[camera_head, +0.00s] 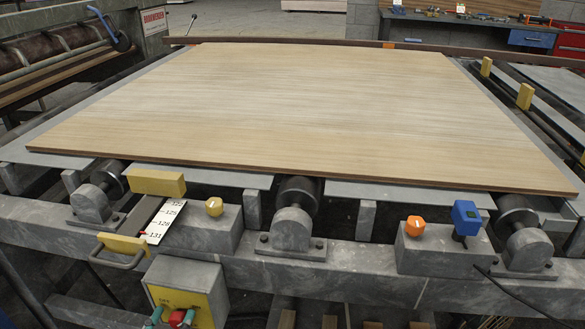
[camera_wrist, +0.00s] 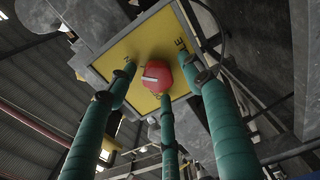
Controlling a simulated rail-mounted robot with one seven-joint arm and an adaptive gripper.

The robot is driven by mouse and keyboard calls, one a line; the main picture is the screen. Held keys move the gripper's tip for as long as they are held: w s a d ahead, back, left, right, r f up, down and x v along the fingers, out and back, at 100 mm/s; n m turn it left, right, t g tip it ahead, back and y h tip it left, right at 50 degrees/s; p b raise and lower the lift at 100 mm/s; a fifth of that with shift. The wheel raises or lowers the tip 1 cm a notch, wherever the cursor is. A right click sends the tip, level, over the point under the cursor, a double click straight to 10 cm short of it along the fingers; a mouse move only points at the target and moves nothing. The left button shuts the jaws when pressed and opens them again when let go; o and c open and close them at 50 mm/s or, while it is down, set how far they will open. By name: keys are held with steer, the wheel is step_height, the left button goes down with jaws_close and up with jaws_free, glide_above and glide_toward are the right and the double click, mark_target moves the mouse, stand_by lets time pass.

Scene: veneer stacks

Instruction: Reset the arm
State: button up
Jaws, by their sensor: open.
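In the wrist view, a yellow control panel (camera_wrist: 150,62) with dark lettering is close and seen from below. A red knob (camera_wrist: 157,77) with a pale mark is on it. In the head view, the control box (camera_head: 188,285) is at the bottom left, with the red knob (camera_head: 177,318) at the lower edge.
A large wooden veneer sheet (camera_head: 290,105) lies flat across the grey machine frame (camera_head: 340,275). Yellow blocks, a numbered scale (camera_head: 167,222), an orange button (camera_head: 415,225) and a blue device (camera_head: 466,217) line the front. A workbench (camera_head: 470,20) with tools stands at the back right.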

steer(key=n, duration=0.3)
steer(key=shift+f, duration=0.1)
steer(key=n, duration=0.4)
steer(key=shift+d+f+n, duration=0.1)
steer(key=shift+n, duration=0.2)
steer(key=n+b, duration=0.1)
steer(key=n, duration=0.5)
steer(key=shift+d+f, duration=0.1)
steer(key=shift+s+a, duration=0.25)
steer(key=shift+s, duration=1.55)
